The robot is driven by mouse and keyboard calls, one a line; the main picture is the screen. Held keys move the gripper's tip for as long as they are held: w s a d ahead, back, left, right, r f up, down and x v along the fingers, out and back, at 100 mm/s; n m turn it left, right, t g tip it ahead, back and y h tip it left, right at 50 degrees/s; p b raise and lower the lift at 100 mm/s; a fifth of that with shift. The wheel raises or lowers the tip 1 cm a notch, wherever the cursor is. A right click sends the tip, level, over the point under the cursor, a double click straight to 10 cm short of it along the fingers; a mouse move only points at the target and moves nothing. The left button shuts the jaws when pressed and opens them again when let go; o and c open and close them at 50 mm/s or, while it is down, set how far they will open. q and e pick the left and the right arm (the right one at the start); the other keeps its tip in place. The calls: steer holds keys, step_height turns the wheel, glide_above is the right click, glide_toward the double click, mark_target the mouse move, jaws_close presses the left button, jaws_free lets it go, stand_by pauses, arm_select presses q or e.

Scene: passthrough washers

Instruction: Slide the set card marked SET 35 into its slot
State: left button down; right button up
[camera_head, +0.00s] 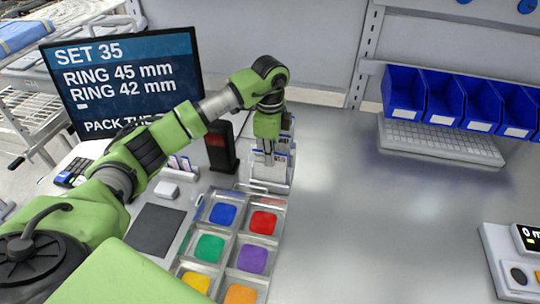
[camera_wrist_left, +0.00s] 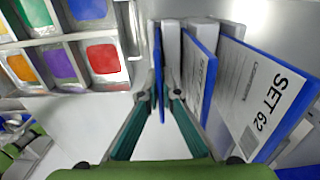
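No card that reads SET 35 shows; the screen (camera_head: 125,80) in the head view reads SET 35. My right gripper is not in view.
A divided tray (camera_head: 232,232) with coloured compartments lies in front of the rack. A dark upright stand (camera_head: 222,150) is just left of the rack. The table's middle is clear.

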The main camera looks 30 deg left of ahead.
arm_select(q)
steer(key=shift+f, duration=0.1)
steer(key=c, duration=2.2)
jaws_free()
steer(key=o, duration=0.6)
steer(key=shift+c, duration=0.2)
steer(key=shift+r+p, duration=0.7)
steer(key=shift+r, duration=0.25)
steer(key=shift+r+p, duration=2.5)
steer(key=shift+r, duration=1.05)
